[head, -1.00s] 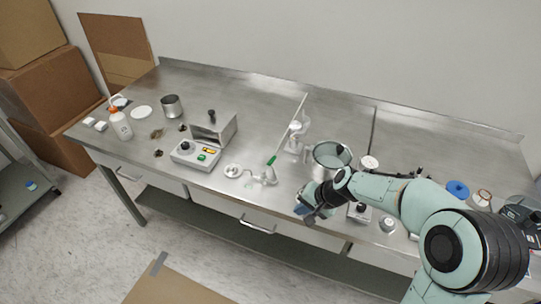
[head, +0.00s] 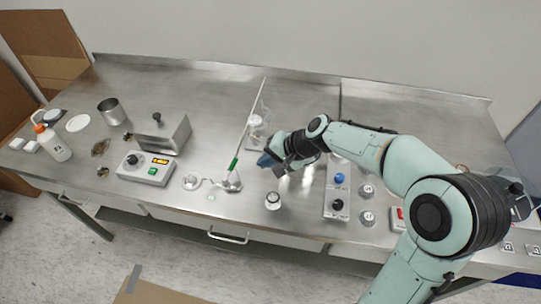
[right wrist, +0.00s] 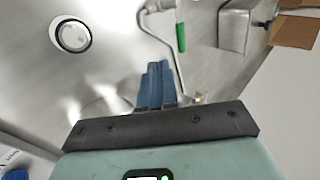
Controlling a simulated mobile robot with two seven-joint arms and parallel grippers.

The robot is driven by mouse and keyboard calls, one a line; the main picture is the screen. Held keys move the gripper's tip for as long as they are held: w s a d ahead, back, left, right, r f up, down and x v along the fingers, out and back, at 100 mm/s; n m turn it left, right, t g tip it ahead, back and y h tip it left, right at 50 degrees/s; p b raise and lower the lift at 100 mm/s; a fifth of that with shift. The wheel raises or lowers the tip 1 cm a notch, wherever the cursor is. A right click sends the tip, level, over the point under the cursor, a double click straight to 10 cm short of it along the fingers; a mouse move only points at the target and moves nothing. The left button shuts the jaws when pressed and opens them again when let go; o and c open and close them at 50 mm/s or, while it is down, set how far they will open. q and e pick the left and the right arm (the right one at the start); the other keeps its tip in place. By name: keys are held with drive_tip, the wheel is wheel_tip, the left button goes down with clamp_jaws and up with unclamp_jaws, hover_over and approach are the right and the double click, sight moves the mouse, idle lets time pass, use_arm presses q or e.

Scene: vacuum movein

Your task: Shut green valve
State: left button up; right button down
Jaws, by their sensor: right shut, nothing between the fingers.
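The green valve (head: 234,163) is a slim green lever beside a thin upright rod, above a small glass fitting near the front of the steel bench. In the right wrist view the green lever (right wrist: 181,37) shows at the top, beside a grey tube. My right gripper (head: 266,160) is a short way to the right of the valve, with a visible gap between them. Its blue fingers (right wrist: 157,84) are shut and empty. My left gripper is in neither view.
A white control box (head: 146,168) and a steel box (head: 162,135) stand left of the valve. A small jar (head: 273,200) stands in front of my right gripper. A panel with blue and black knobs (head: 338,190) lies to the right. The back of the bench is mostly clear.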

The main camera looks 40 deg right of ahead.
sight(235, 164)
drive_tip(key=x, duration=0.5)
drive_tip(key=shift+w+a+f, duration=0.15)
drive_tip(key=shift+w, duration=0.2)
drive_tip(key=shift+w+a, duration=0.55)
drive_tip(key=shift+w, duration=0.35)
drive_tip(key=shift+w+a+f, duration=0.2)
drive_tip(key=shift+w+a, duration=0.1)
drive_tip(key=shift+w, duration=0.2)
drive_tip(key=shift+w+a+f, duration=0.1)
drive_tip(key=shift+w+a, duration=0.2)
drive_tip(key=shift+w, duration=0.4)
drive_tip(key=shift+s, duration=0.1)
drive_tip(key=shift+s, duration=0.1)
